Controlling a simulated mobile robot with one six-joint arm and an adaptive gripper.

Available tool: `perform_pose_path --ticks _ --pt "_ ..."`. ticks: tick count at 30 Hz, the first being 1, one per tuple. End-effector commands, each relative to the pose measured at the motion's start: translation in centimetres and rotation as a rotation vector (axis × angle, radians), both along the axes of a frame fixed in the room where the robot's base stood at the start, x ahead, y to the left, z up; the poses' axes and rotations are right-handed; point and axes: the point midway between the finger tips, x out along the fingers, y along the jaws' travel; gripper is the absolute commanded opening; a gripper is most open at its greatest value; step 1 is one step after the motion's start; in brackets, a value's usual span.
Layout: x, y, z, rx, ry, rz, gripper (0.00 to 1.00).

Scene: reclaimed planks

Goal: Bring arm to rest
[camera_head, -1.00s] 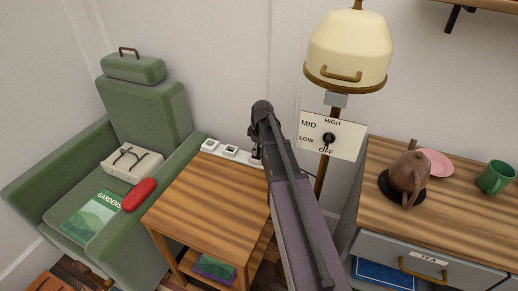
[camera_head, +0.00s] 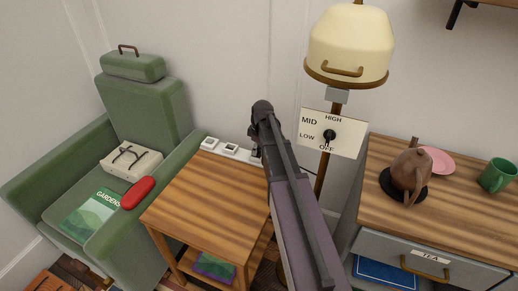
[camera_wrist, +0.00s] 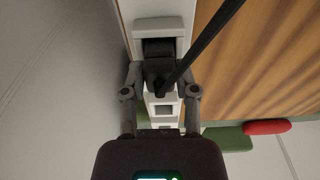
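My gripper (camera_wrist: 160,88) points down at the white socket strip (camera_head: 229,149) along the back edge of the small wooden table. In the wrist view its two fingers stand apart, one on each side of a dark plug (camera_wrist: 158,48) at one end of the strip (camera_wrist: 163,125). The gripper looks open, with white strip showing between the fingers. A black cable (camera_wrist: 208,45) runs from the plug to the upper right. In the head view my arm reaches over the table's right side and mostly hides the gripper and plug.
A green armchair (camera_head: 145,105) holds a book, a red case and a box with glasses. A lamp (camera_head: 350,45) with a dial panel (camera_head: 345,140) stands behind my arm. A cabinet (camera_head: 455,215) at right bears a brown teapot (camera_head: 408,172), pink plate and green mug. The table top (camera_head: 205,205) is clear.

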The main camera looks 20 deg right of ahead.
Motion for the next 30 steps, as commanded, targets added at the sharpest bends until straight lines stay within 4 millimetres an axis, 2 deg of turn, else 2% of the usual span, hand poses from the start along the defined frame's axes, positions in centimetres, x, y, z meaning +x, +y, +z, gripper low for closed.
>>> perform_pose_path --ticks 1,3,21,26,30 --pt "0.0 0.0 0.0 0.0 0.0 0.0 0.6" --pt "0.0 0.0 0.0 0.0 0.0 0.0 0.76" --pt "0.0 0.0 0.2 0.0 0.0 0.0 0.76" --pt "0.0 0.0 1.1 0.0 0.0 0.0 0.76" --pt "0.0 0.0 2.5 0.0 0.0 0.0 0.76"
